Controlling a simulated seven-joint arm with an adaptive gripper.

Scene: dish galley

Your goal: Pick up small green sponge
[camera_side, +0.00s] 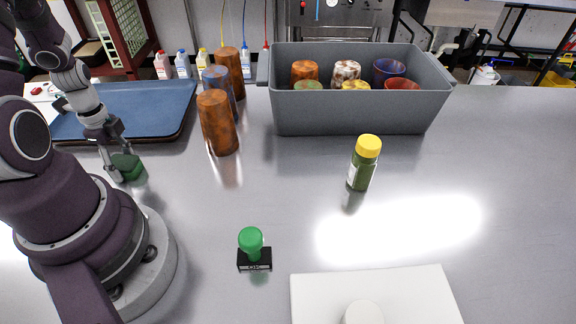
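The small green sponge (131,171) is at the left, on or just above the grey counter, in front of the blue tray. My gripper (122,168) points down at it, with a finger at the sponge's left side. The far finger and part of the sponge are hidden or too small to make out. I cannot tell whether the fingers press on the sponge or only stand around it.
A blue tray (150,98) lies behind my gripper. Several tumblers, one of them brown (217,124), stand to its right. A grey bin (350,113) holds several cups. A yellow-capped bottle (363,164), a green-handled stamp (252,243) and a white board (420,295) are farther right.

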